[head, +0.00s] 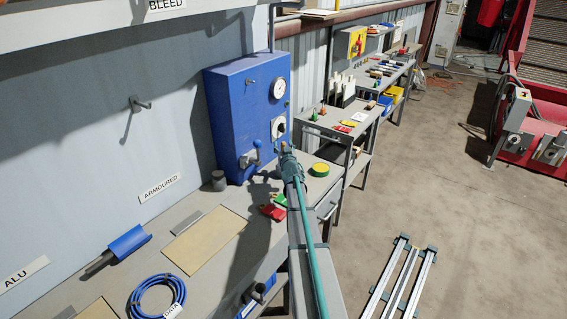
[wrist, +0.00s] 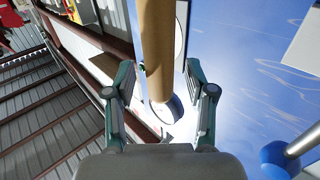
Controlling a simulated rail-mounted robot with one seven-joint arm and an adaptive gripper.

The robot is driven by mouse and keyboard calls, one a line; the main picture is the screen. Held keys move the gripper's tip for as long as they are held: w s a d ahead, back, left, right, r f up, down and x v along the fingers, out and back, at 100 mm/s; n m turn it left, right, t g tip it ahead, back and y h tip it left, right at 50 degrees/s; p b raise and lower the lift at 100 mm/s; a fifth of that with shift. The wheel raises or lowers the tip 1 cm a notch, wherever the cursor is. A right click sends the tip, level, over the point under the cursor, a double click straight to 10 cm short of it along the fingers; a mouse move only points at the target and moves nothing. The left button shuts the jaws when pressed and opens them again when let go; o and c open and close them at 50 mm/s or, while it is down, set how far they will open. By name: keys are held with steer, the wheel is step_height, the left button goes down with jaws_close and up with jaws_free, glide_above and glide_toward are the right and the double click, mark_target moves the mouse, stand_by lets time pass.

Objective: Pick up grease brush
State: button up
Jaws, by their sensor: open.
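A tan, wood-like rod (wrist: 157,50) runs down from the top of the wrist view and ends between the two fingers of my gripper (wrist: 160,95). It looks like a handle; its upper end is out of the picture, and I cannot tell for sure that it is the grease brush. My gripper is open, with a finger on each side of the rod and gaps visible. In the head view my gripper (head: 284,149) is at the front right of the blue box (head: 232,110), and it hides what lies behind it. No brush head is clearly visible.
The blue box carries a gauge (head: 279,88) and a blue lever (head: 252,155). Below are red and green items (head: 273,212), a green-yellow roll (head: 320,170) and a coiled blue cable (head: 157,297). A further bench (head: 340,118) with small tools stands behind.

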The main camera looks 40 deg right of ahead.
steer(key=shift+c, duration=0.3)
jaws_close()
